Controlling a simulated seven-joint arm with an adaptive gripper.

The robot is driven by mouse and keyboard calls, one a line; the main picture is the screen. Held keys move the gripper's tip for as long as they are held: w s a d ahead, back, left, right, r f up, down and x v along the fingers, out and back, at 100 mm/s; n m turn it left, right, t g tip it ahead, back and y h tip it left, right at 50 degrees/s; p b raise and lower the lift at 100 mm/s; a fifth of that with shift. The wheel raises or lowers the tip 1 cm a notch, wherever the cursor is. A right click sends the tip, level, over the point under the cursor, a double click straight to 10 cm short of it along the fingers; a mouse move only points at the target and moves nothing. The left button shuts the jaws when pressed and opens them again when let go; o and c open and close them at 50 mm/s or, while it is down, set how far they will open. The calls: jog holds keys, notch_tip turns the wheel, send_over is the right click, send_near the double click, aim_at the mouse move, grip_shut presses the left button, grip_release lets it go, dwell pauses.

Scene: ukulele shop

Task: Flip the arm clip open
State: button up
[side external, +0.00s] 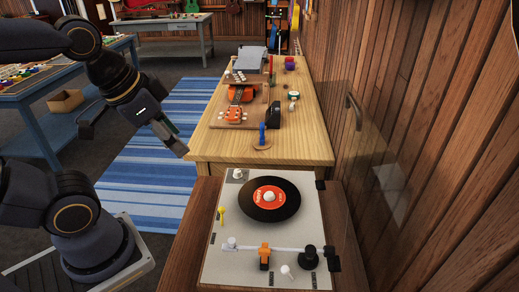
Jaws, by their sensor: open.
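A grey record player (222,264) sits in the front middle of the side external view, with a black record (287,209) with a red label on it. Its pale tonearm (285,249) runs across the front, from a black pivot at the right to a white headshell at the left. The orange arm clip (264,253) stands on a dark post at the tonearm's middle; the view is too small to tell how its latch sits. My gripper (182,152) is open and empty, in the air up and left of the player, well apart from the clip.
A wooden bench (230,153) behind holds an orange ukulele (238,96), a blue peg-like piece (262,134) and small items. A wood-panelled wall (440,150) and a clear panel bound the right side. The striped rug (150,185) is clear.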

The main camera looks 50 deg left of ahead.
jog(key=w+d+m+g+y, duration=0.2)
jog(key=m, duration=0.6)
jog(key=m+g+h, duration=0.4)
jog(key=m+g, duration=0.2)
jog(key=m, duration=1.1)
send_over(265, 249)
jog(key=w+a, duration=0.4)
notch_tip(265, 249, down, 5)
jog(key=shift+g+h, duration=0.3)
jog(key=shift+h, duration=0.4)
jog(key=x, duration=1.1)
jog(key=a+x, duration=0.1)
jog(key=x, duration=0.4)
jog(key=shift+w+f, duration=0.35)
jog(key=shift+f, duration=0.05)
grip_shut()
